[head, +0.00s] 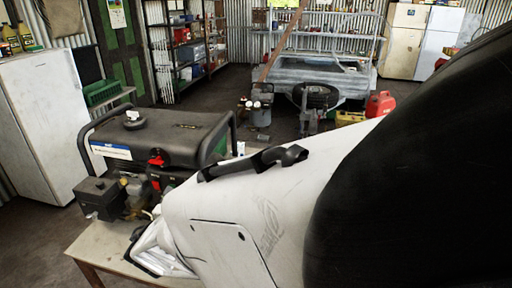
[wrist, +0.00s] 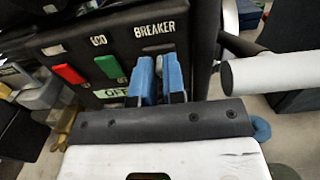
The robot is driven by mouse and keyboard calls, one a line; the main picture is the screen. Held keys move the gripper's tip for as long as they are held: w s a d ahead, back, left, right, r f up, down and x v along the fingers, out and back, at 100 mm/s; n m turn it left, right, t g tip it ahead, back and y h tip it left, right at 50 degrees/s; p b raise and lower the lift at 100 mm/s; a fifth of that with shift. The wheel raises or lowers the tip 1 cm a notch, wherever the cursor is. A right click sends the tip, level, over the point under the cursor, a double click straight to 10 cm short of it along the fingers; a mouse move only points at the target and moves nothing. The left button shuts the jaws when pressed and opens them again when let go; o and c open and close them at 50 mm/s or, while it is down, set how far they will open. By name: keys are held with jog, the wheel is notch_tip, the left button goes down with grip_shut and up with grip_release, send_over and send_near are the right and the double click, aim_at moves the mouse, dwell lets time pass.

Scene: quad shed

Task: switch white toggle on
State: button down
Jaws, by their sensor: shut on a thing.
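The generator (head: 165,135) with a black tank stands on a wooden table in the head view; its switch panel is not clear there. In the wrist view the dark panel (wrist: 80,48) carries a red rocker (wrist: 68,74), a green rocker (wrist: 108,66), a label reading OFF and a BREAKER label (wrist: 155,29). My gripper (wrist: 159,64), with blue fingertips, is at the panel just below the BREAKER label, its fingers close together. It is shut on a small part there, mostly hidden between the fingers. I cannot clearly make out the white toggle or its position.
My white arm covers much of the head view's right and hides the gripper. A light round bar (wrist: 270,73) juts in right of the gripper. The wooden table (head: 100,250) edge is close below. A trailer (head: 325,75) and a red fuel can (head: 380,104) stand behind.

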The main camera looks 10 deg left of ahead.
jog(key=c, duration=1.2)
grip_release()
jog(key=shift+f+t, duration=0.15)
jog(key=shift+t, duration=0.25)
